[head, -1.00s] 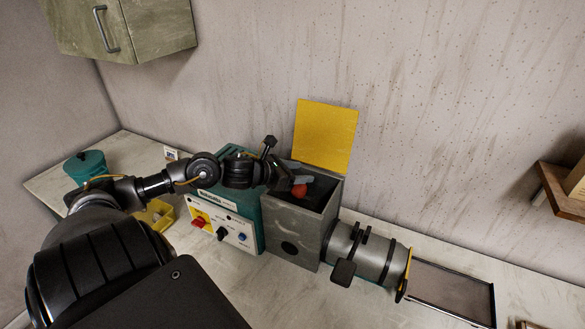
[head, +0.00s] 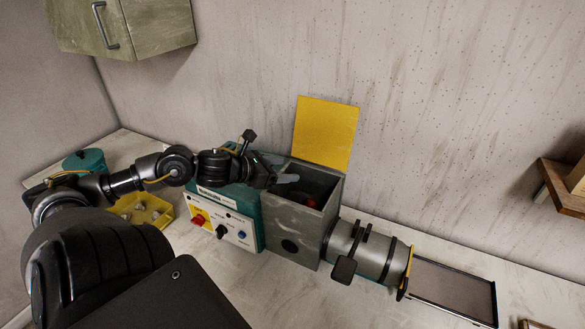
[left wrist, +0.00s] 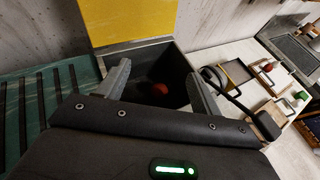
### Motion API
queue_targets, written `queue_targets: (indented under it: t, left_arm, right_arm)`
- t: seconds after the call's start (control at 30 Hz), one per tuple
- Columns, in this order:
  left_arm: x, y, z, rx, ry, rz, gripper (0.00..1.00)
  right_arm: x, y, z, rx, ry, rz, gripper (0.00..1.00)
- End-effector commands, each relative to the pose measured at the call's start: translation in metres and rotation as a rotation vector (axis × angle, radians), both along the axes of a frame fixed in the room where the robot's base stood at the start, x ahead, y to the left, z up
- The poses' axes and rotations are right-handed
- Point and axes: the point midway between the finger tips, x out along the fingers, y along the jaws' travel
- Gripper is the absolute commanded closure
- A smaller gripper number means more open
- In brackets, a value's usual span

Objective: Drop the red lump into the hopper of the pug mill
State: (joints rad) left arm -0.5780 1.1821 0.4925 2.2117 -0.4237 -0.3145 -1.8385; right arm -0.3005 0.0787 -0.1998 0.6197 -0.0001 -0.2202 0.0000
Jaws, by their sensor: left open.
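The red lump (left wrist: 160,89) lies inside the grey hopper (left wrist: 150,56) of the pug mill in the left wrist view. In the head view only a little dark red of the lump (head: 311,203) shows inside the hopper (head: 296,228). My left gripper (head: 285,170) is open and empty above the hopper's left side. In the left wrist view the left gripper's fingers (left wrist: 160,85) stand apart, with the lump seen between and beyond them. The yellow lid (head: 325,134) stands up at the back of the hopper. My right gripper is not in view.
The teal motor housing (head: 240,215) with its control panel adjoins the hopper's left side. The grey barrel (head: 365,252) extends right to a long tray (head: 450,287). A yellow bin (head: 146,208) and teal pot (head: 85,161) stand left. A shelf (head: 560,190) juts from the wall at right.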

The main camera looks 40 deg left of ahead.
Motion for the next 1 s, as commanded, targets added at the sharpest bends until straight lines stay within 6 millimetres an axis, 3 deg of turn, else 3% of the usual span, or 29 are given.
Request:
queue_targets:
  t: [0.2,0.4,1.0]
  left_arm:
    - [-0.027,0.007,0.011,-0.003,-0.001,0.002,0.35]
    - [-0.041,0.010,0.017,-0.002,-0.001,0.001,0.35]
    - [-0.045,0.011,0.019,-0.001,-0.001,0.001,0.35]
  right_arm:
    - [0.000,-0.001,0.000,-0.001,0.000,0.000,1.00]
    - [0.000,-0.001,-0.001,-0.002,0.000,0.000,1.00]
    - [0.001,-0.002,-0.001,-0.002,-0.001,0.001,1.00]
